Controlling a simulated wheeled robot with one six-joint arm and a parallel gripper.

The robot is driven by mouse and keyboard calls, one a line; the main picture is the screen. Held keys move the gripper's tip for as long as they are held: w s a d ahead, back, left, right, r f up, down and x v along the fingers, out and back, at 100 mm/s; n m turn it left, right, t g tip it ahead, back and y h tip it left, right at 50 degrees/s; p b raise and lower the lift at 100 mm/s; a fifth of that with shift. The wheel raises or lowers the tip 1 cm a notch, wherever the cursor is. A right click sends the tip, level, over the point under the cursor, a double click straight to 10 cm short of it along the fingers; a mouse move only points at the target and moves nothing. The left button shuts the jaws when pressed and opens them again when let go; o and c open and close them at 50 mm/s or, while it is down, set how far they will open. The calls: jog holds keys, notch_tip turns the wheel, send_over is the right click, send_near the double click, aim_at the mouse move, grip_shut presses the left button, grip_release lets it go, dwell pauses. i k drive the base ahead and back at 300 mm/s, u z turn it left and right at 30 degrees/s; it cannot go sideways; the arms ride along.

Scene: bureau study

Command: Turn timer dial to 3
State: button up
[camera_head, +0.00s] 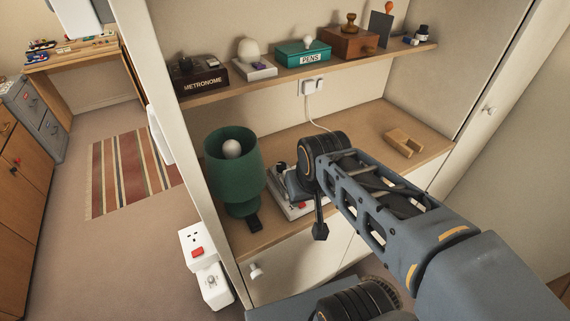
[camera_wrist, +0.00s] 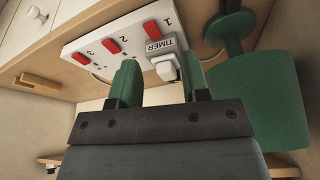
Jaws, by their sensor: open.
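A white panel (camera_wrist: 90,50) lies on the desk surface, with red switches marked 1, 2 and 3 and a grey TIMER label (camera_wrist: 160,46). Beside that label is a pale block-like knob (camera_wrist: 165,68), apparently the timer dial; its setting cannot be read. My gripper (camera_wrist: 160,80) is open, its two green fingertips spread near the panel's edge. The knob shows between the fingertips, nearer the right one; I cannot tell whether they touch it. In the head view the panel (camera_head: 297,209) is partly hidden by my arm, and my fingertips cannot be made out.
A green lamp (camera_head: 232,170) stands left of the panel and also shows at right in the wrist view (camera_wrist: 265,100). A wooden holder (camera_head: 403,142) sits on the desk at right. The shelf (camera_head: 270,82) above holds a metronome box, a pens box and other items.

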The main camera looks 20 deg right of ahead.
aim_at(280, 165)
jog(key=k, duration=0.45)
jog(key=z, duration=0.95)
jog(key=k, duration=0.7)
jog(key=u, duration=0.95)
jog(key=i, duration=1.05)
jog(key=u, duration=0.05)
